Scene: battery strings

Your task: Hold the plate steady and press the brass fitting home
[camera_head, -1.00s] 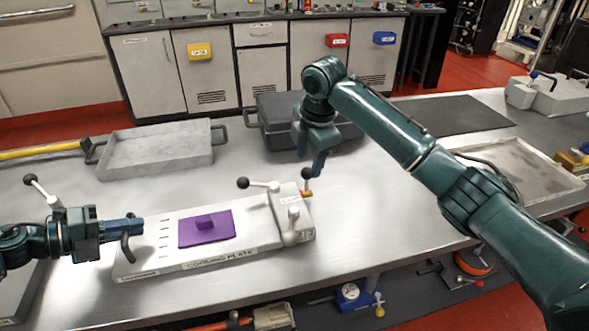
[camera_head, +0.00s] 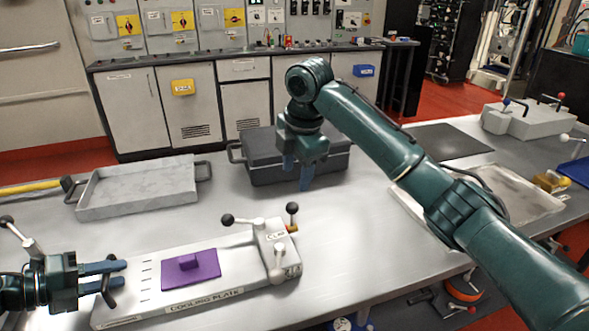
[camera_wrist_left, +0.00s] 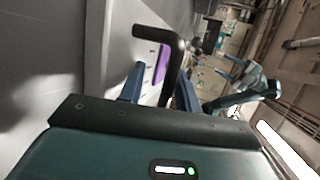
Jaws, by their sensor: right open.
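The cooling plate (camera_head: 215,301) is a pale slab on the bench with a purple pad (camera_head: 190,270) on top. A grey block with lever handles (camera_head: 280,256) stands at its right end. A small brass fitting (camera_head: 293,229) shows at that block's back edge. My left gripper (camera_head: 118,275) is at the plate's left end, its fingers apart around the dark end handle (camera_head: 108,292). The handle also shows in the left wrist view (camera_wrist_left: 175,62), between the spread fingers. My right gripper (camera_head: 298,182) is open and empty, above and behind the brass fitting, apart from it.
A grey metal tray (camera_head: 140,207) lies behind the plate at left. A dark case (camera_head: 262,162) sits behind my right gripper. A shallow tray (camera_head: 520,205) and a grey block with levers (camera_head: 525,122) are at right. Bench space between plate and case is clear.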

